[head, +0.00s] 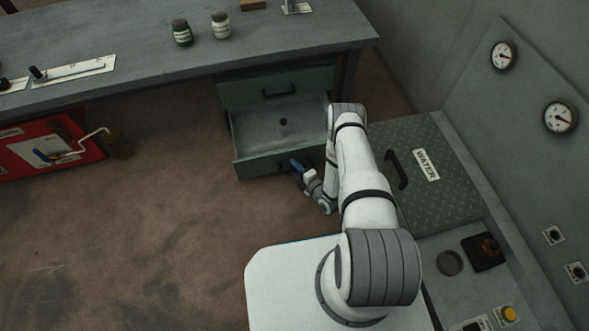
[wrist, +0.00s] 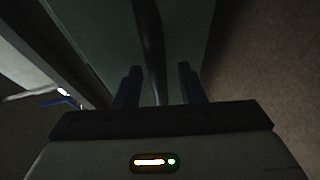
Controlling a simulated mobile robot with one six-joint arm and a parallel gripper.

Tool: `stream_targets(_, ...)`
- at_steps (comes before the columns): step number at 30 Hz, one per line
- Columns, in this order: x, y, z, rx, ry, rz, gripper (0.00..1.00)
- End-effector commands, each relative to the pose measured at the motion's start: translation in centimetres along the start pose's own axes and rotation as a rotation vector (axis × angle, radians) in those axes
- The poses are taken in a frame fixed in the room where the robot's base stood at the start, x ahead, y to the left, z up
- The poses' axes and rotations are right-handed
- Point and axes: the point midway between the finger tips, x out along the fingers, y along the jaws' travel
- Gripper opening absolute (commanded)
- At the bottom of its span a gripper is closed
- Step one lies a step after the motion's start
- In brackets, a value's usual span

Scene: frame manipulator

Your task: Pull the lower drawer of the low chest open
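The low chest (head: 275,92) stands under the bench, with its upper drawer closed. The lower drawer (head: 250,166) stands well out from the chest, its pale inside showing. My gripper (head: 296,164) is at the right part of the lower drawer's front. In the wrist view, the dark handle bar (wrist: 151,45) runs between the two fingers of my gripper (wrist: 159,80). The fingers are apart, with a visible gap to the bar at least on the right. The arm hides the drawer's right end.
A small dark round thing (head: 283,122) lies in the drawer. A red box with a crank (head: 50,150) is at the left. The brown floor before the drawer is clear.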

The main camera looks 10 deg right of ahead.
Motion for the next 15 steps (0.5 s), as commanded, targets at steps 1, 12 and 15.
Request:
stream_targets(1, 0.0, 0.0, 0.0, 0.0, 0.0, 0.0, 0.36)
stream_targets(12, -2.4, 0.3, 0.1, 0.002, -0.004, -0.001, 0.36)
stream_targets(15, -4.3, 0.3, 0.1, 0.002, -0.005, -0.002, 0.36)
